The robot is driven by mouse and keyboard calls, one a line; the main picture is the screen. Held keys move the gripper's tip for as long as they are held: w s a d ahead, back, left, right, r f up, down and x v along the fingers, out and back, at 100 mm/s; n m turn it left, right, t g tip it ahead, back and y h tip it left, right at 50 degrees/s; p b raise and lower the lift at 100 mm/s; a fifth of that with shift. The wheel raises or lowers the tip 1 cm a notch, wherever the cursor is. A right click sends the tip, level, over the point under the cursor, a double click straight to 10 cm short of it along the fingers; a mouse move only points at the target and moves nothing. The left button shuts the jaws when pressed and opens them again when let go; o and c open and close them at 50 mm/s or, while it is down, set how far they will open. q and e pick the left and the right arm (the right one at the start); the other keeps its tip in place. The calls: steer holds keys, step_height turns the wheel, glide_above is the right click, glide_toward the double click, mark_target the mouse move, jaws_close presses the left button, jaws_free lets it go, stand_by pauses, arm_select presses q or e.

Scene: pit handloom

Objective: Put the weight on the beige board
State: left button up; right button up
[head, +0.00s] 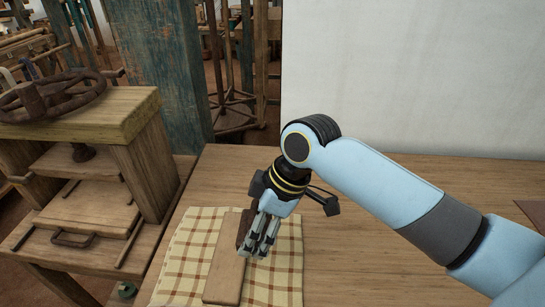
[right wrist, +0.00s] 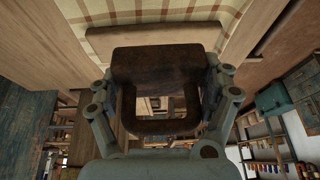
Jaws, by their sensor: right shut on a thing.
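The weight is a dark, rusty brown block with a loop handle. It fills the middle of the right wrist view (right wrist: 158,66), and a small part of it shows in the head view (head: 243,226). My right gripper (head: 262,249) is shut on it, a finger on each side. The beige board (head: 226,270) lies on the checked cloth, just left of the gripper; it also shows behind the weight in the right wrist view (right wrist: 100,40). The weight overlaps the board's edge in the picture; I cannot tell whether they touch. My left gripper is out of view.
A wooden press (head: 110,110) with a dark handwheel (head: 55,92) stands at the left. A white wall (head: 430,70) rises behind the table.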

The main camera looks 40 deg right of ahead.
mark_target(252, 206)
steer(key=w+a+f, duration=0.2)
steer(key=w, duration=0.1)
steer(key=w+a+f, duration=0.1)
steer(key=w, duration=0.1)
steer(key=shift+a+f, duration=0.2)
steer(key=shift+w+f, duration=0.1)
steer(key=shift+f, duration=1.95)
steer(key=o, duration=1.6)
steer(key=shift+f, duration=0.15)
steer(key=p+v, duration=0.1)
steer(key=v, duration=1.1)
steer(key=shift+a, duration=0.1)
